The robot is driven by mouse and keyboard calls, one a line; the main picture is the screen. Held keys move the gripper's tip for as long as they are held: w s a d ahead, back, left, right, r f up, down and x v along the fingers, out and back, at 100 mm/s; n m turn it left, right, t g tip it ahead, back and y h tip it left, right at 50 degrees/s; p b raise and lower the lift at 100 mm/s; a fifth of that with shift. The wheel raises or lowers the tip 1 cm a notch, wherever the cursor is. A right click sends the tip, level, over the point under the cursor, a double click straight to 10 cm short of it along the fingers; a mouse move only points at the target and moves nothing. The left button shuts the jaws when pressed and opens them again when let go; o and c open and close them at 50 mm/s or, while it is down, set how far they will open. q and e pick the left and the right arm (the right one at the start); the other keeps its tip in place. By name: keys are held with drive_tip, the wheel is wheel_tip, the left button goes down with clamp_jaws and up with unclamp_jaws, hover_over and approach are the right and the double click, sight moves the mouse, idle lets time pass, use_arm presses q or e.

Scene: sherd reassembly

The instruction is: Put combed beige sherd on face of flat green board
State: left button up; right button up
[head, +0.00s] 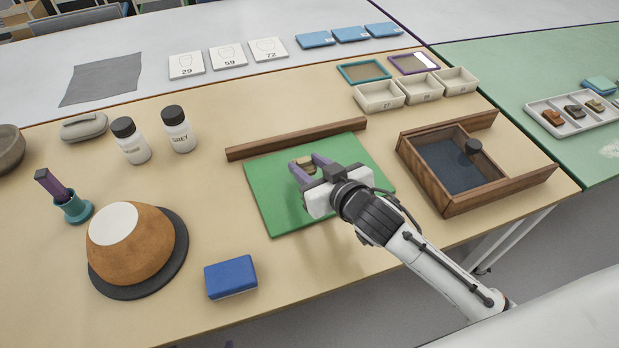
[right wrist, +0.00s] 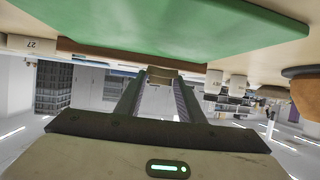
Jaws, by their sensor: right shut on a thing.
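The flat green board (head: 275,207) lies on the beige table, with a wooden strip along its far edge. It also fills the top of the right wrist view (right wrist: 190,30). My right gripper (head: 306,166) is over the board, its two purple-grey fingers shut on a small beige sherd (head: 301,163). The sherd shows between the fingertips in the right wrist view (right wrist: 162,72). Its combing is too small to make out. I cannot tell whether the sherd touches the board. My left gripper is not in view.
A wooden box (head: 452,165) with dark lining stands right of the board. A blue block (head: 231,277) and a brown bowl (head: 137,250) on a dark disc are to the left. Two white bottles (head: 179,130) stand behind. The table in front of the board is clear.

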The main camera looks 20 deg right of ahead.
wheel_tip(320, 180, down, 3)
drive_tip(key=shift+f+b, duration=0.15)
drive_tip(key=shift+b, duration=0.2)
drive_tip(key=shift+f, duration=0.3)
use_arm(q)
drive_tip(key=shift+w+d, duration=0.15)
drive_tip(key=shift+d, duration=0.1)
use_arm(e)
drive_tip(key=shift+f, duration=0.1)
drive_tip(key=o, duration=1)
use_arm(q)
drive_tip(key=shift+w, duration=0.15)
use_arm(e)
drive_tip(key=shift+o, duration=0.2)
